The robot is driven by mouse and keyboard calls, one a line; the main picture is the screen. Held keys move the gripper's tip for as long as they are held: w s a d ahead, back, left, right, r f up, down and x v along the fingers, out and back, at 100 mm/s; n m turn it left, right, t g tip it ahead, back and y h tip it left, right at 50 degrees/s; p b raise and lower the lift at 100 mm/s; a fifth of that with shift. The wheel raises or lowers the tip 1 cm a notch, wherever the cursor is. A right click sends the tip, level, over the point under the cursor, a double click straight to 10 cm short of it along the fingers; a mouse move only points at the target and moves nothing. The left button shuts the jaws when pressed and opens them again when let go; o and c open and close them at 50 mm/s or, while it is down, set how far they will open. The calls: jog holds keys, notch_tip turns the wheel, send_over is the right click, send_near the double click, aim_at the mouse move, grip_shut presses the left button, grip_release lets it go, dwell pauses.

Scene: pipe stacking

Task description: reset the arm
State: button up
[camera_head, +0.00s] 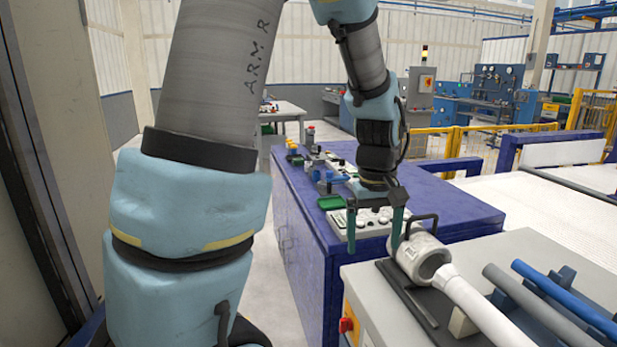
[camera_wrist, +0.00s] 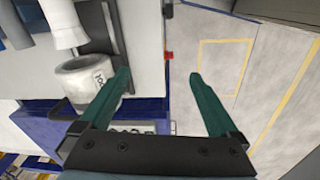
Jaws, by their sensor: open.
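My arm reaches from the upper left across the head view, and my gripper (camera_head: 374,245) hangs with its fingers down near the corner between the blue cabinet and the grey bench. In the wrist view my gripper (camera_wrist: 160,78) shows two green fingers spread apart with nothing between them. The left finger partly overlaps the white cylindrical fitting (camera_wrist: 85,78) in that view. In the head view this fitting (camera_head: 416,250) stands just right of my gripper, and I cannot tell whether they touch.
A white pipe (camera_head: 478,308), a grey pipe (camera_head: 525,300) and a blue pipe (camera_head: 565,298) lie on the grey bench. The blue cabinet (camera_head: 300,240) carries small parts and a white control panel (camera_head: 365,220). Open floor (camera_wrist: 220,75) shows beside the bench.

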jog(key=s+a+m, duration=0.1)
jog(key=a, duration=0.9)
jog(key=s+a+f+m+t, duration=0.1)
jog(key=a, duration=0.9)
jog(key=shift+s+f, duration=0.25)
jog(key=shift+s, duration=0.15)
